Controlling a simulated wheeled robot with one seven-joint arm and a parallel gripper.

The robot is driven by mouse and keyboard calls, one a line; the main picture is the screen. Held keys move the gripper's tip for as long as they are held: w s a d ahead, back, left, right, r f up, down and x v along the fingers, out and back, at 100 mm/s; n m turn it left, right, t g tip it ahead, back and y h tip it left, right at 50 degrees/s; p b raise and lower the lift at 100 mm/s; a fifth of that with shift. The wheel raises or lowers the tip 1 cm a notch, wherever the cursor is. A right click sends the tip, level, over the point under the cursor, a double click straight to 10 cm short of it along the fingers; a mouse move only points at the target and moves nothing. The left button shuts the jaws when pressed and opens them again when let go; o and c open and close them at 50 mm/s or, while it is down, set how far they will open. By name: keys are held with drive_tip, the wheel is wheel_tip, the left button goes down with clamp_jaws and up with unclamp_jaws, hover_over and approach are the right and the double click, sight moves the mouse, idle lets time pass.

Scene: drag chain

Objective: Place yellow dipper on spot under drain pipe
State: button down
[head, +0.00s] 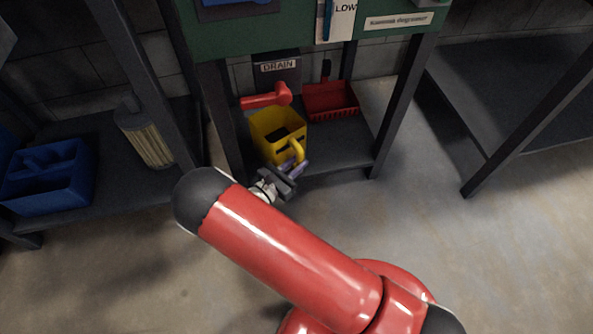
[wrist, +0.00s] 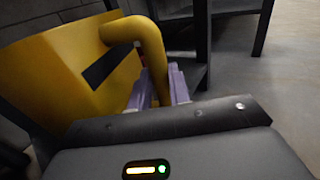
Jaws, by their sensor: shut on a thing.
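The yellow dipper (head: 268,126) is an open-topped box with a curved handle, at the low shelf under the green bench in the head view. In the wrist view the dipper (wrist: 65,75) fills the upper left. My gripper (head: 293,166) is shut on the dipper's handle; its purple fingers (wrist: 160,88) sit on either side of the handle in the wrist view. The red drain pipe (head: 266,98) is just above and behind the dipper, below the DRAIN sign (head: 278,66). The dipper's base and the spot beneath are hidden, so I cannot tell whether it touches the shelf.
Dark bench legs (head: 402,105) stand on both sides. A blue caddy (head: 48,178) and a cylindrical filter (head: 147,138) are at the left. The shelf's front right (head: 345,150) is clear.

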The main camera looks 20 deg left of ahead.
wheel_tip(320, 180, down, 4)
drive_tip(key=shift+r+b, duration=0.2)
drive_tip(key=shift+b, duration=0.15)
drive_tip(key=c, duration=1.8)
unclamp_jaws()
drive_tip(key=shift+f, duration=0.25)
drive_tip(key=o, duration=0.5)
drive_tip(key=v, duration=1.2)
drive_tip(key=shift+r, duration=0.2)
